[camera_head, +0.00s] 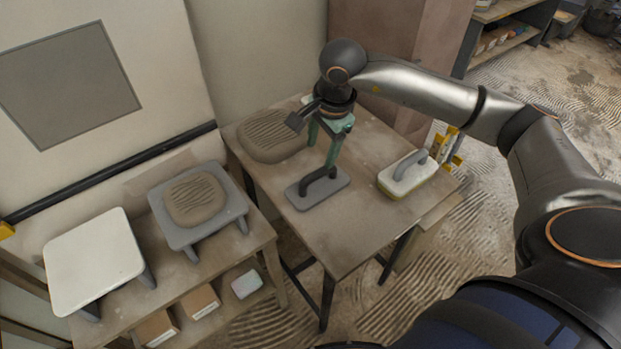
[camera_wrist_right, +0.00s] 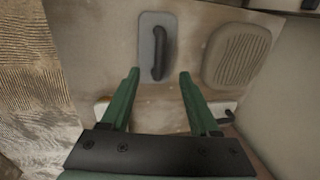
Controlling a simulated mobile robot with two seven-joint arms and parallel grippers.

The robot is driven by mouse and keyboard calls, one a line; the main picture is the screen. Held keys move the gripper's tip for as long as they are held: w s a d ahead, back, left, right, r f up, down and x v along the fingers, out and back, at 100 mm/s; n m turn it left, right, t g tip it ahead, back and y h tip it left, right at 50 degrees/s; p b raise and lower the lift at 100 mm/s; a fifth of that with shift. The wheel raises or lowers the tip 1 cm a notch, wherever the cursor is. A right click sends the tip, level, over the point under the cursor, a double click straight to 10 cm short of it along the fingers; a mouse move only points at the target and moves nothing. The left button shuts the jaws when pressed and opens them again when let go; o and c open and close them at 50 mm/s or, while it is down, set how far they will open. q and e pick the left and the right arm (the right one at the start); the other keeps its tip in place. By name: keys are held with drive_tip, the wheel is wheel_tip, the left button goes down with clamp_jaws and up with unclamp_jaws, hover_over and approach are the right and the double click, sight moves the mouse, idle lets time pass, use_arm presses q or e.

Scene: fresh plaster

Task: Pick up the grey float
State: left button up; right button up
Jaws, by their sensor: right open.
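The grey float (camera_head: 339,183), a flat grey plate with a dark handle on top, lies on the wooden table (camera_head: 335,248). It also shows in the right wrist view (camera_wrist_right: 147,27), beyond the fingertips, its handle roughly in line with the gap between them. My right gripper (camera_head: 323,149), with green fingers, is open and empty and points down above the float. In the wrist view the open fingers (camera_wrist_right: 158,74) have nothing between them. In the head view one finger overlaps the float's handle; the exact gap cannot be told. My left gripper is not in view.
A ridged plaster mound (camera_head: 262,140) lies at the table's back left. A white float with a grey handle (camera_head: 405,180) lies at the right. On the lower bench at left stand a white board (camera_head: 95,262) and a grey board (camera_head: 181,238) bearing plaster. The table's front is clear.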

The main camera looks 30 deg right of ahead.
sight(316, 173)
drive_tip(key=f, duration=0.4)
drive_tip(key=w+f, duration=0.1)
drive_tip(key=f, duration=0.1)
drive_tip(key=shift+w+d+f+p, duration=0.1)
drive_tip(key=shift+w+f+p, duration=0.1)
drive_tip(key=shift+f, duration=0.7)
drive_tip(key=shift+w+f+p, duration=0.1)
drive_tip(key=shift+w+f, duration=0.15)
drive_tip(key=shift+f, duration=0.6)
drive_tip(key=shift+w+d+f+p, duration=0.1)
drive_tip(key=shift+w+f+p, duration=0.1)
drive_tip(key=shift+f, duration=0.7)
clamp_jaws()
drive_tip(key=shift+r, duration=0.1)
